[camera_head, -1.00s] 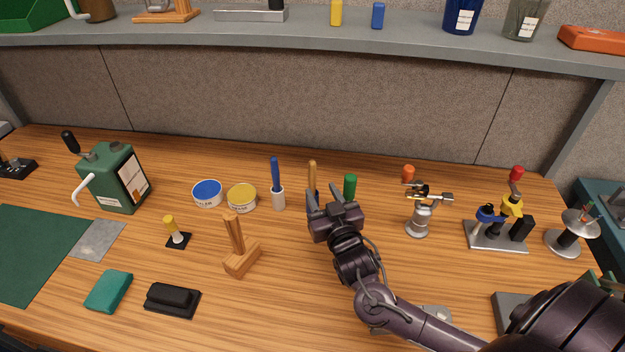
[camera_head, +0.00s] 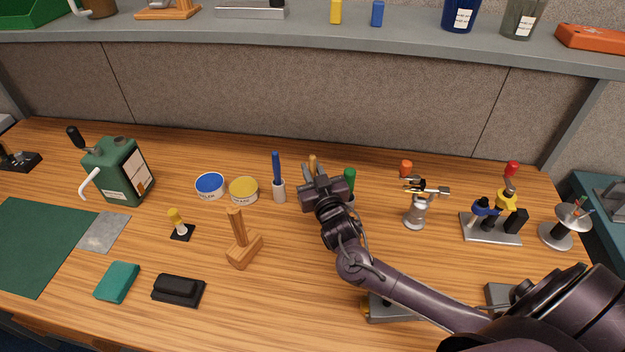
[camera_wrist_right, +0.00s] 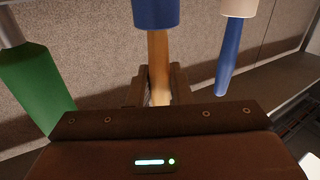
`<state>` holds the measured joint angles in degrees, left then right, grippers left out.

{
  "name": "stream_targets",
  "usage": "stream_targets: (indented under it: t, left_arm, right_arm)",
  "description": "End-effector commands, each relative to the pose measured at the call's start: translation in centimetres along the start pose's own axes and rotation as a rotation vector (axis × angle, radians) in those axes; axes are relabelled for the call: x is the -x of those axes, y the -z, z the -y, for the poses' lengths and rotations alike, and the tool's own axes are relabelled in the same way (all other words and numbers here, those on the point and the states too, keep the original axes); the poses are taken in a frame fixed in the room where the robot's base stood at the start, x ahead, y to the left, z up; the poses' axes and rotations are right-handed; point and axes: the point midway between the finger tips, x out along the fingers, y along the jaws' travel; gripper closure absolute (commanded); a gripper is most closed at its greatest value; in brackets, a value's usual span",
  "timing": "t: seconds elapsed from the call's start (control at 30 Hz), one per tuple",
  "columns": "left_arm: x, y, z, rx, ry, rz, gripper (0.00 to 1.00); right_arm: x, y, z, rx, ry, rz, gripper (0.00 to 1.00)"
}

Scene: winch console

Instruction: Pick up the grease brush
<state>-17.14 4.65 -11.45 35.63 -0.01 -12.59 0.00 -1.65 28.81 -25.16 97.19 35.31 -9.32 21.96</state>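The tool with a wooden handle, which I take as the grease brush (camera_head: 312,159), stands upright at the back middle of the bench. In the right wrist view its handle (camera_wrist_right: 158,62) runs between my two fingers, with a blue holder around its other end. Its bristles are hidden. My right gripper (camera_head: 311,171) is around the handle; in the right wrist view its fingers (camera_wrist_right: 158,88) lie close against both sides and look shut on it. My left gripper is not in view.
A blue-handled tool (camera_head: 277,172) in a white holder stands just left, and a green-handled one (camera_head: 349,180) close at right. Yellow (camera_head: 243,190) and blue (camera_head: 210,186) tins, a wooden block stand (camera_head: 244,250) and a metal clamp stand (camera_head: 416,212) are near.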

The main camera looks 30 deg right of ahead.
Motion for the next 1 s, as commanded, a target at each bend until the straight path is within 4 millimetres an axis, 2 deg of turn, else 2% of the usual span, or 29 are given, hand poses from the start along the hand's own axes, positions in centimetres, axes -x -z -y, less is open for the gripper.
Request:
stream_targets:
  t: [0.1,0.37,0.57,0.77,1.0]
  left_arm:
    - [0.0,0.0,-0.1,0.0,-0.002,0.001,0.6]
    - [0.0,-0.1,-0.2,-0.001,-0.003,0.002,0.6]
    - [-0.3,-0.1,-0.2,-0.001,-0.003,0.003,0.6]
    - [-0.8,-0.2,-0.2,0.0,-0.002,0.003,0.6]
    - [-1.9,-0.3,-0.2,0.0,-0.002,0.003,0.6]
  right_arm:
    - [0.0,0.0,0.0,0.0,0.0,0.0,1.0]
    - [0.0,0.1,0.0,0.0,0.0,0.0,1.0]
    - [0.0,1.2,-0.1,-0.001,0.0,-0.002,1.0]
    - [0.0,4.1,-0.2,-0.002,0.0,-0.004,1.0]
    - [0.0,9.5,-0.4,-0.002,0.0,-0.007,1.0]
